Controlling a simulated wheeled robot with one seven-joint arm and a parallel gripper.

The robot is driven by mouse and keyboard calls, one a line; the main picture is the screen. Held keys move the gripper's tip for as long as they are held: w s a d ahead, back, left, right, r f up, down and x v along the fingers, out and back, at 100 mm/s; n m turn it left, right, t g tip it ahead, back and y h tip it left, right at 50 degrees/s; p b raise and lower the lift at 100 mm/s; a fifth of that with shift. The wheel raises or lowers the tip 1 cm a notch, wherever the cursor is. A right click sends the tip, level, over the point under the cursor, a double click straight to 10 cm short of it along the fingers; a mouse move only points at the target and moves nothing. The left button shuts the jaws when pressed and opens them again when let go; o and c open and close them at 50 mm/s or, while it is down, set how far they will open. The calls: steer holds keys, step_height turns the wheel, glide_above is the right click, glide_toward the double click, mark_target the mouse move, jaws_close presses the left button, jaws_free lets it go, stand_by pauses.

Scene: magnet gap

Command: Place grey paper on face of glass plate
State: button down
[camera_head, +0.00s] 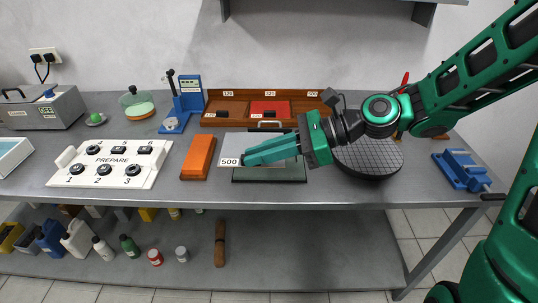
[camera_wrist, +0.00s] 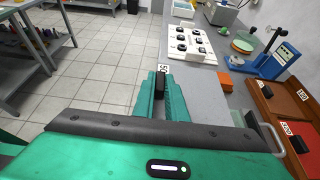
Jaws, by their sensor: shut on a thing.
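The grey paper (camera_head: 232,146) has a white tab marked 500 at its near left corner. My gripper (camera_head: 243,158) is shut on it by a dark grip at that tab; the grip and tab also show between the fingers in the wrist view (camera_wrist: 163,72). The glass plate (camera_head: 290,180) is a dark-edged sheet with a handle at its back, lying on the bench. In the head view the paper overlaps the plate and sticks out past its left side. I cannot tell whether the paper touches the plate. My fingers hide part of both.
An orange block (camera_head: 198,157) lies just left of the paper. A brown wooden tray (camera_head: 222,104) with labelled compartments and a red sheet (camera_head: 268,108) stands behind. A white PREPARE board (camera_head: 62,179) is further left. A dark round disc (camera_head: 370,160) lies right, under my arm.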

glide_above(276, 169)
step_height(276, 169, down, 7)
steer(key=shift+w+f, duration=0.1)
steer(key=shift+f, duration=1.95)
steer(key=c, duration=1.8)
jaws_free()
steer(key=shift+f, duration=0.1)
